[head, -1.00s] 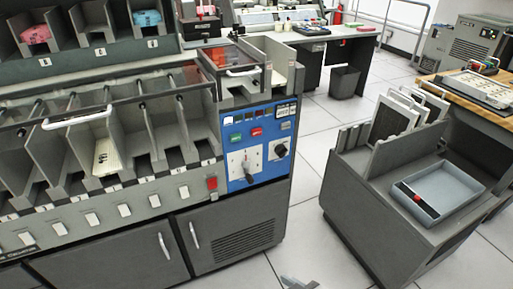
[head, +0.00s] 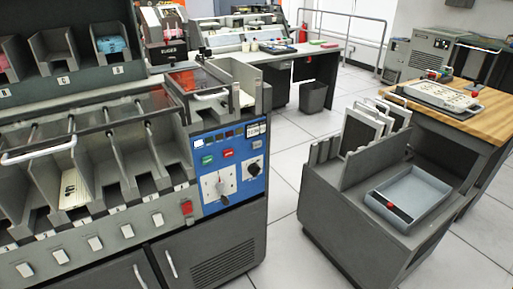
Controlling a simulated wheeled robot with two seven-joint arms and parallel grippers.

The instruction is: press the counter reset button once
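The blue control panel (head: 238,190) is on the front right of the grey card machine. A small counter display (head: 257,129) sits at its upper right. A small pale button (head: 254,146) lies just below the display; its label is too small to read. A green button (head: 207,160) and a red button (head: 228,153) are to its left. A black rotary knob (head: 255,168) is below it, and a lever switch (head: 221,189) is lower left. Neither of my grippers is in view.
A grey cart (head: 360,222) with a blue-grey tray (head: 416,179) stands to the right, across a strip of clear floor (head: 281,225). A wooden table (head: 483,97) and a bin (head: 313,96) are further back.

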